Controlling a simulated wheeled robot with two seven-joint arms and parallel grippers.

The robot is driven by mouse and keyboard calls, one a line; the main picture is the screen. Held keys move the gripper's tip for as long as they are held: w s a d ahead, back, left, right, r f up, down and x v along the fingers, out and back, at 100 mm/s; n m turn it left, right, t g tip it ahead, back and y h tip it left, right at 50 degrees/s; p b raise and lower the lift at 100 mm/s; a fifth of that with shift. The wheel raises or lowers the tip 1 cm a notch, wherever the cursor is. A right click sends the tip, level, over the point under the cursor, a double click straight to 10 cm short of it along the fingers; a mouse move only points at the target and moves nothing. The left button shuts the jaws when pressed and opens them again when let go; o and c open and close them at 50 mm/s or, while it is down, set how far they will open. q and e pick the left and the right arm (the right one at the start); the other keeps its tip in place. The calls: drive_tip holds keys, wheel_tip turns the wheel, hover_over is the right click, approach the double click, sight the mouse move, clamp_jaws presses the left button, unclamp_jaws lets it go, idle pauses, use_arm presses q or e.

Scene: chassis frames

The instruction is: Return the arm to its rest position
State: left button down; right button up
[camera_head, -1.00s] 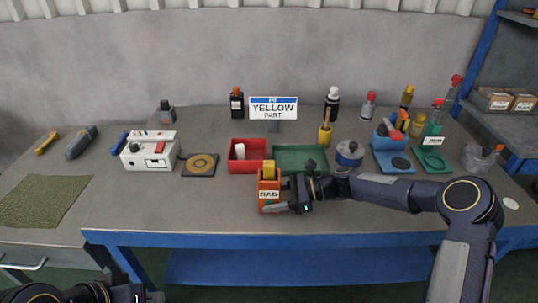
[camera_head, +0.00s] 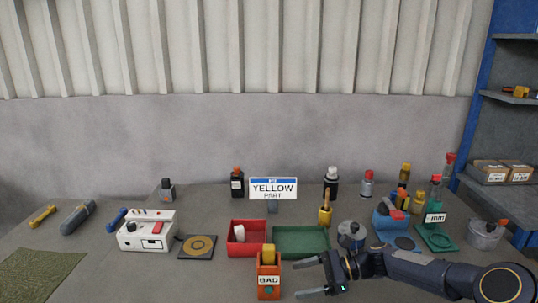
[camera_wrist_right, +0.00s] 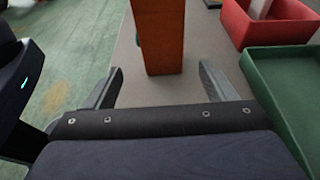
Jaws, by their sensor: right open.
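My right arm reaches in from the right in the head view. Its gripper (camera_head: 304,277) is open and empty, just right of the orange box labelled BAD (camera_head: 269,283). A yellow block (camera_head: 268,254) stands in the top of that box. In the right wrist view the open fingers (camera_wrist_right: 160,72) point toward the orange box (camera_wrist_right: 160,35), which stands beyond them with nothing gripped.
The red tray (camera_head: 246,249) and green tray (camera_head: 301,254) lie behind the orange box. A white control box (camera_head: 146,236) is left. Bottles, a blue holder and a grey pot (camera_head: 484,237) crowd the right.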

drive_tip(key=v, duration=0.3)
drive_tip(key=s+d+r+n+t+h, duration=0.15)
drive_tip(key=s+r+n+h, duration=0.3)
drive_tip(key=s, duration=0.45)
drive_tip(key=s+d+r+n+h, duration=0.3)
drive_tip(key=s+r+n, duration=0.2)
drive_tip(key=s, duration=0.3)
drive_tip(key=s+d+f+n+t+h, duration=0.1)
drive_tip(key=s+d+n+t, duration=0.1)
drive_tip(key=s, duration=0.5)
drive_tip(key=s+d+f+n+t+h, duration=0.1)
drive_tip(key=s+n+t+h, duration=0.1)
drive_tip(key=s+n, duration=0.3)
drive_tip(key=s, duration=0.3)
drive_tip(key=shift+s+d+f, duration=0.2)
drive_tip(key=shift+s+d, duration=0.1)
drive_tip(key=shift+d, duration=0.1)
drive_tip(key=shift+r+p, duration=0.1)
drive_tip(key=shift+p, duration=0.25)
